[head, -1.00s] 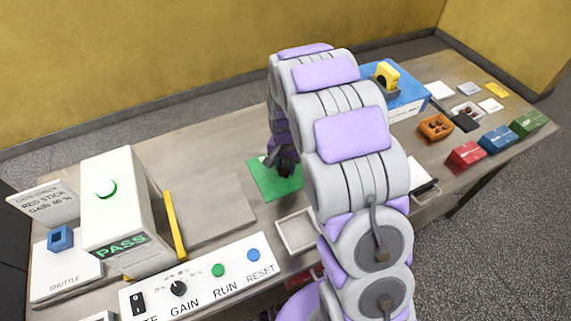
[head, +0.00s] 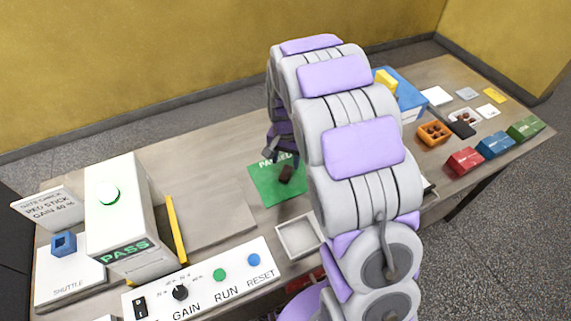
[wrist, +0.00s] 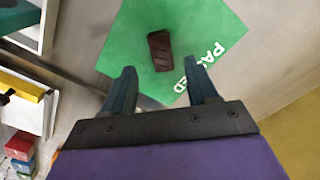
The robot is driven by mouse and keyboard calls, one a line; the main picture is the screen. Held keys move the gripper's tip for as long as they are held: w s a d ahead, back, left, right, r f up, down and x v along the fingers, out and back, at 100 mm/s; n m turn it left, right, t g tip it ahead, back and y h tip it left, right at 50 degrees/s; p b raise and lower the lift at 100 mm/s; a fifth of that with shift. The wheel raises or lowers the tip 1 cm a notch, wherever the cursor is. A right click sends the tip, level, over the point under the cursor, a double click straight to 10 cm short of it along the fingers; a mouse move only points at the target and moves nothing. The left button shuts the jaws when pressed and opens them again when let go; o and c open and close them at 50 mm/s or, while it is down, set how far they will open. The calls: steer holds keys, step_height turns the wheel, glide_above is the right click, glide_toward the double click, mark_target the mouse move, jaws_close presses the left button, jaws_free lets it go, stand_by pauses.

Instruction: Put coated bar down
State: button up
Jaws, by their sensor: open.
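The coated bar (head: 286,174) is a small dark brown block lying on the green mat (head: 264,190) marked PASSED. In the wrist view the bar (wrist: 160,51) lies flat on the green mat (wrist: 120,40), beyond my fingertips. My gripper (wrist: 160,80) is open and empty, its two dark fingers spread on either side below the bar and apart from it. In the head view my gripper (head: 270,152) is over the far edge of the mat, and my arm hides part of the scene to its right.
A control panel (head: 206,281) and a white PASS machine (head: 125,215) stand at the left, beside a yellow bar (head: 175,230). An empty white tray (head: 298,238) is near the front. A blue box (head: 405,100) and coloured boxes are at the right.

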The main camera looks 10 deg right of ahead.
mark_target(286, 173)
step_height(286, 173, up, 6)
steer(key=p, duration=0.1)
steer(key=s+r+n, duration=0.1)
steer(key=s+r, duration=0.3)
steer(key=s, duration=0.3)
steer(key=s+r+n, duration=0.2)
steer(key=s+r, duration=0.2)
steer(key=s, duration=0.4)
steer(key=s+r+n+g, duration=0.1)
steer(key=s+r+n, duration=0.1)
steer(key=s, duration=1.8)
steer(key=shift+n+g, duration=0.4)
steer(key=shift+n, duration=0.5)
steer(key=shift+s, duration=0.1)
